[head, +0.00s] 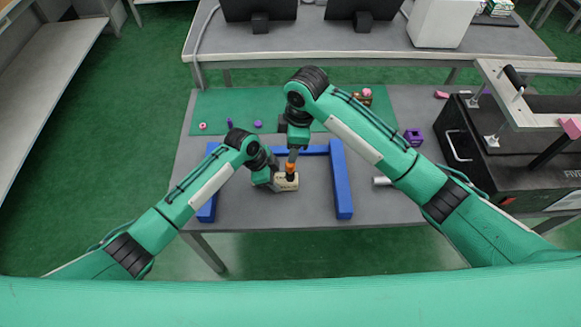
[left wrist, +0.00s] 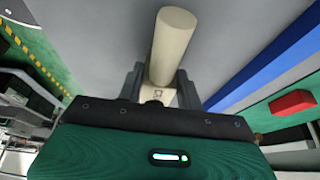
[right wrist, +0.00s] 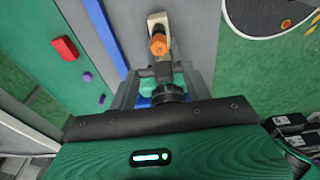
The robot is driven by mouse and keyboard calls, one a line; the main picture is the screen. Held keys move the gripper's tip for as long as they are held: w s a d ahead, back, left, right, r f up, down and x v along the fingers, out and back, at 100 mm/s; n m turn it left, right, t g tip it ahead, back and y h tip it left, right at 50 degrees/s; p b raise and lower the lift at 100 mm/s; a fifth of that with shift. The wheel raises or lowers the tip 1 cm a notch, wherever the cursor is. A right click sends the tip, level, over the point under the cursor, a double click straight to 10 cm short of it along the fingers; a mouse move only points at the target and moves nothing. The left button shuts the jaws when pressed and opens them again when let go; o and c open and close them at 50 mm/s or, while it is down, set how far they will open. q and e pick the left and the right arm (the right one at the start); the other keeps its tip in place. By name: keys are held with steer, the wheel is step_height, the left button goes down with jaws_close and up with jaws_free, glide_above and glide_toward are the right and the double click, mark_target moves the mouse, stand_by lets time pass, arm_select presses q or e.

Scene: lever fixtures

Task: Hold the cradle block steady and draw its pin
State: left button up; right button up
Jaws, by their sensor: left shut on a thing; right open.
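The beige cradle block (head: 288,184) sits near the middle of the grey table in the head view, with the orange pin (head: 290,168) upright at it. My left gripper (head: 275,181) is shut on the block from the left; the left wrist view shows a beige part (left wrist: 158,93) between its fingers, with a pale cylinder (left wrist: 174,45) beyond. My right gripper (head: 294,156) is open, just behind and above the pin. In the right wrist view, the pin's orange head (right wrist: 160,45) and the block (right wrist: 158,22) lie ahead of the fingers. The pin's lower part is hidden.
Blue bars (head: 343,180) flank the block, with a blue crossbar behind. A green mat (head: 210,108) with small purple and pink items covers the table's back. A white cylinder (head: 382,181) lies right. A black machine (head: 515,145) stands at far right. The front table strip is clear.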

mark_target(289, 170)
steer(key=shift+w+d+f, duration=0.1)
steer(key=shift+d+f, duration=0.2)
steer(key=shift+f, duration=0.3)
steer(key=f, duration=0.3)
steer(key=a+f, duration=0.1)
steer(key=f, duration=0.7)
steer(key=shift+a+f, duration=0.15)
steer(key=shift+a, duration=0.05)
jaws_close()
